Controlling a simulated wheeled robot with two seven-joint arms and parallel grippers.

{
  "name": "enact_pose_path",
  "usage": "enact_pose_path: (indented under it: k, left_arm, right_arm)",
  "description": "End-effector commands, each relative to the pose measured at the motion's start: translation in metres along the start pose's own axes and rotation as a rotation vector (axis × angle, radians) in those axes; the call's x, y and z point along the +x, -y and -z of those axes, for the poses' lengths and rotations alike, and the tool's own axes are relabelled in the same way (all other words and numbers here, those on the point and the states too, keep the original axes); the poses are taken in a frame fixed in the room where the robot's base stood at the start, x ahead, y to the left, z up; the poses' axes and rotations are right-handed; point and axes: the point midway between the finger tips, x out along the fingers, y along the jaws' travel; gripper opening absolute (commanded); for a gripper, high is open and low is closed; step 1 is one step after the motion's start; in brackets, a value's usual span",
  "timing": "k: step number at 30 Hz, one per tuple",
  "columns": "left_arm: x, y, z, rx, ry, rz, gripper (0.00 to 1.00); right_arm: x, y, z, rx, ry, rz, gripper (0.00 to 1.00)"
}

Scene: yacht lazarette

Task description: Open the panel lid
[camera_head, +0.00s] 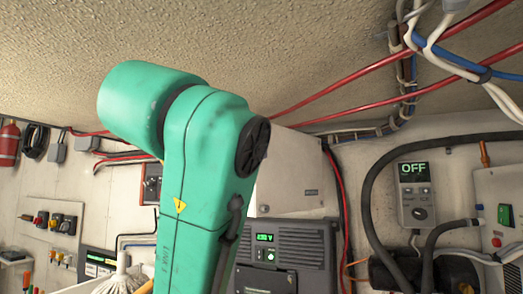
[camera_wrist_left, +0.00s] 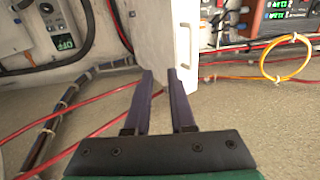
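A pale grey box panel (camera_head: 297,180) is on the wall behind my green arm in the head view, and its left part is hidden. I take this to be the panel with the lid; it looks closed, though the arm covers much of it. In the left wrist view, which is upside down, a whitish panel (camera_wrist_left: 165,35) with a slim upright handle (camera_wrist_left: 186,42) is beyond the fingertips. My left gripper (camera_wrist_left: 160,74) is open, with a narrow empty gap between its dark fingers. I cannot tell whether it touches the panel. My right gripper is not in view.
Red cables (camera_head: 390,101) and a dark hose (camera_head: 369,190) run near the panel. A dark unit with a green display (camera_head: 290,252) is below it. A grey controller reading OFF (camera_head: 415,195) is at the right. A fire extinguisher (camera_head: 9,146) hangs far left.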

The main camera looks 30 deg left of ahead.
Motion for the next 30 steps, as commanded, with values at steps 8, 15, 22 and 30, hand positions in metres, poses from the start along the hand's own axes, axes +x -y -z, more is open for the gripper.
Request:
enact_pose_path:
  k: [8,15,22,30]
  left_arm:
    - [-0.018,-0.018,-0.004,0.000,-0.003,-0.002,0.22]
    - [-0.029,-0.028,-0.001,0.000,-0.002,0.000,0.22]
    - [-0.029,-0.028,0.000,0.000,-0.001,0.000,0.22]
    - [-0.028,-0.028,0.000,0.000,-0.001,0.000,0.00]
  right_arm:
    - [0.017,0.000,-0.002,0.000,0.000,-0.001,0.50]
    - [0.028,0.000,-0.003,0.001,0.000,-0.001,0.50]
    - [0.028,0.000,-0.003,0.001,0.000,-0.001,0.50]
    - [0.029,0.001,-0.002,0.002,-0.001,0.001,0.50]
